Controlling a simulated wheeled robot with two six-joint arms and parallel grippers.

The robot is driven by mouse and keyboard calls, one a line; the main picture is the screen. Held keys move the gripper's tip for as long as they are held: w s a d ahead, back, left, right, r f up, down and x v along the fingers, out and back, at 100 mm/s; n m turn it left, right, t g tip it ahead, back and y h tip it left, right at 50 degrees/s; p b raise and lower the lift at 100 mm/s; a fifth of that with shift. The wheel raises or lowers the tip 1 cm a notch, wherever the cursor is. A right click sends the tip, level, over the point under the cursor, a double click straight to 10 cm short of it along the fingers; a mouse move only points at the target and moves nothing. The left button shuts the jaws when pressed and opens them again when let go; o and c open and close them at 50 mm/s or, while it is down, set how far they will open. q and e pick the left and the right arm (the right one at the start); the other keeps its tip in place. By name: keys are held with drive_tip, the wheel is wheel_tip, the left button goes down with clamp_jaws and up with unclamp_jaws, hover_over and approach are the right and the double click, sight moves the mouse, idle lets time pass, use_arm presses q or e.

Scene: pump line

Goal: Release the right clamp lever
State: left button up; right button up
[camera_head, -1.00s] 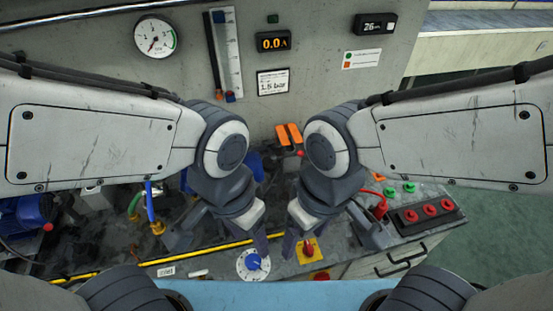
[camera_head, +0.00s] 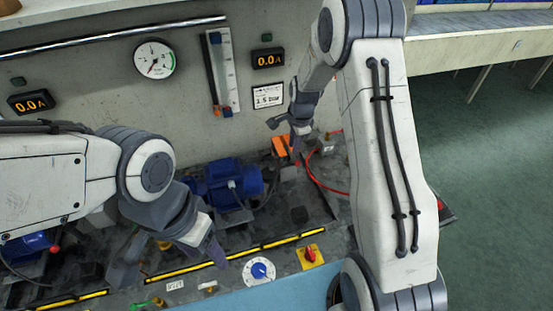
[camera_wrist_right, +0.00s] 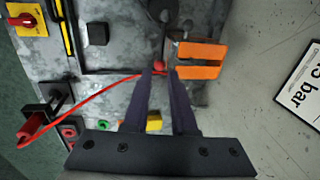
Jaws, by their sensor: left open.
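A small red knob (camera_wrist_right: 159,66) of a clamp lever shows in the right wrist view, between or just beyond my right fingertips. It also shows in the head view as a red spot (camera_head: 298,163) beside the orange part (camera_head: 280,146). The orange fork-shaped part fills the area right of the knob in the wrist view (camera_wrist_right: 200,60). My right gripper (camera_wrist_right: 161,74) is open, its fingers apart on either side of the knob; contact cannot be told. My left gripper (camera_head: 212,250) is open and empty above the bench front, near the blue dial (camera_head: 259,270).
A blue motor (camera_head: 228,184) stands left of the orange part. A red cable (camera_head: 318,178) loops right of it. A yellow plate with a red switch (camera_head: 310,256) lies at the front. The wall with a gauge (camera_head: 154,59) is close behind.

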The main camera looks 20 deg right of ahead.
sight(290, 165)
drive_tip(key=f+p, duration=0.1)
drive_tip(key=f, duration=0.2)
drive_tip(key=w+f+p, duration=0.1)
drive_tip(key=f, duration=0.3)
drive_tip(key=w+f+p, duration=0.1)
drive_tip(key=f, duration=0.2)
drive_tip(key=shift+w+f, duration=0.15)
drive_tip(key=shift+f, duration=0.1)
clamp_jaws()
idle(1.0)
